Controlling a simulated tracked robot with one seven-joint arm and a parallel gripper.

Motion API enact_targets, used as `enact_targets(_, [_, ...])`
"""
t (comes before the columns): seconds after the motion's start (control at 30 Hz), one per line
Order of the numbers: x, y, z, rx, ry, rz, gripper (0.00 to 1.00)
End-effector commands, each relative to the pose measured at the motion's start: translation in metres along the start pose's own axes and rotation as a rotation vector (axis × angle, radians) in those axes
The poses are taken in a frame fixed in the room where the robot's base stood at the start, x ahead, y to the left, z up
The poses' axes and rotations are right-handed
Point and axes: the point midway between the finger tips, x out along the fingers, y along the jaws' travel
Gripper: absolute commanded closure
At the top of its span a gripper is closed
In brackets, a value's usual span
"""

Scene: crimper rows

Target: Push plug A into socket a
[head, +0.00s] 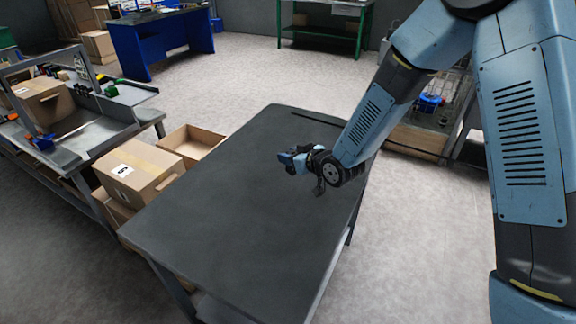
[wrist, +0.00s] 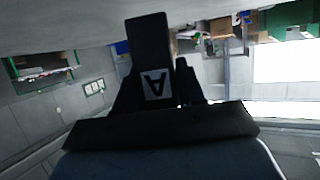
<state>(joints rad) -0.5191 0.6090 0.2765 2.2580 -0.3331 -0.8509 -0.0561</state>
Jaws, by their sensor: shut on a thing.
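My gripper (head: 296,160) is above the far part of the dark grey table in the head view, pointing left. In the wrist view my gripper (wrist: 158,96) is shut on plug A (wrist: 150,45), a dark block with a white label whose letter A appears upside down. The plug sticks out beyond the jaws. In the head view the plug is too small and dark to tell apart from the gripper. Socket a cannot be made out in either view.
The dark table (head: 225,225) is largely bare. A closed cardboard box (head: 140,172) marked 6 and an open box (head: 192,143) stand along its left side. A grey workbench (head: 85,135) is further left. A blue bench (head: 165,42) stands at the back.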

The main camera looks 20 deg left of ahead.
Motion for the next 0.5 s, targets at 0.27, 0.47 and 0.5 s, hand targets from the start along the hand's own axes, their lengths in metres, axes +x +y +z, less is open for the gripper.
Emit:
enact_targets(0.27, [0.013,-0.004,0.011,-0.002,-0.002,-0.004,0.94])
enact_targets(0.47, [0.022,-0.007,0.032,-0.003,-0.002,-0.007,0.94])
enact_targets(0.5, [0.023,-0.007,0.033,-0.003,-0.001,-0.008,0.94])
